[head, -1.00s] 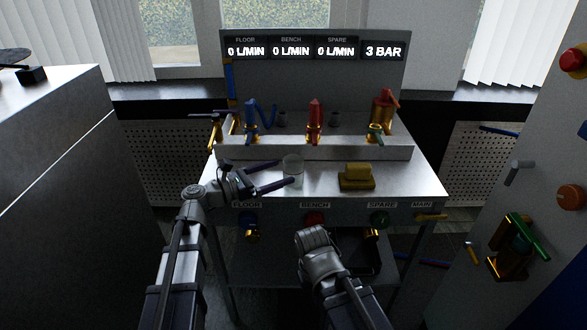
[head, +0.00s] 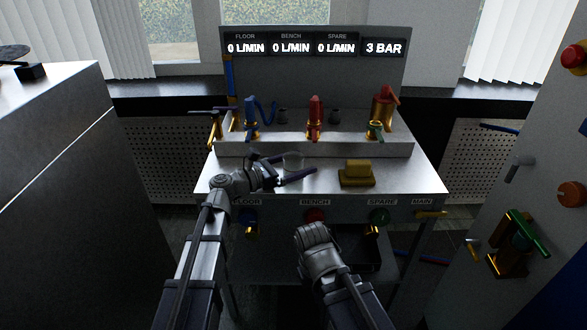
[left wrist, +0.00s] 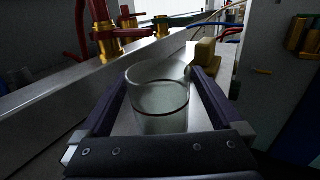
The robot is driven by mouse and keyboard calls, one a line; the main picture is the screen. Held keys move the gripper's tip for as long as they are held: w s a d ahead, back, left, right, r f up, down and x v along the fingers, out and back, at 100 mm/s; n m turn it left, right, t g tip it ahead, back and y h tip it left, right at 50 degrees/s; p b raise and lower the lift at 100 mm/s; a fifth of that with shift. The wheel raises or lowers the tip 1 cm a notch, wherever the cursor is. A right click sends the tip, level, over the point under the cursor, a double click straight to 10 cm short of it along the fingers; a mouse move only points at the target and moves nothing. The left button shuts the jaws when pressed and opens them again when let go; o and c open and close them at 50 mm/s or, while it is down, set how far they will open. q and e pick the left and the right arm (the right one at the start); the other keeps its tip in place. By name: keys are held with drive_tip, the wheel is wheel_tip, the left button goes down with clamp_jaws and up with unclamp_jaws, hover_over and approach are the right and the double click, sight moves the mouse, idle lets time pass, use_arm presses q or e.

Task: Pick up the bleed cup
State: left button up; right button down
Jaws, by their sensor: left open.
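The bleed cup (head: 293,161) is a clear glass cup standing upright on the metal bench top. It also shows large in the left wrist view (left wrist: 159,103). My left gripper (head: 294,167) is open, with one finger on each side of the cup. In the left wrist view the cup sits between the two dark fingers, and I cannot tell whether either finger touches it. In the head view the near finger hides the cup's lower part. My right arm shows below the bench front, but its fingers are not seen.
A yellow block (head: 357,173) stands on the bench right of the cup. Behind is a raised ledge (head: 330,147) with blue, red and green-handled taps. A grey cabinet (head: 50,150) is at left, and a panel with valves (head: 540,180) at right. Bench top right of the block is clear.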

use_arm(q)
drive_tip(key=shift+w+d, duration=0.3)
drive_tip(key=shift+d, duration=0.2)
drive_tip(key=shift+c, duration=0.4)
drive_tip(key=c, duration=1.2)
drive_tip(key=shift+r, duration=0.1)
drive_tip(key=shift+c, duration=0.2)
wheel_tip(320, 180, up, 10)
drive_tip(key=p, duration=1)
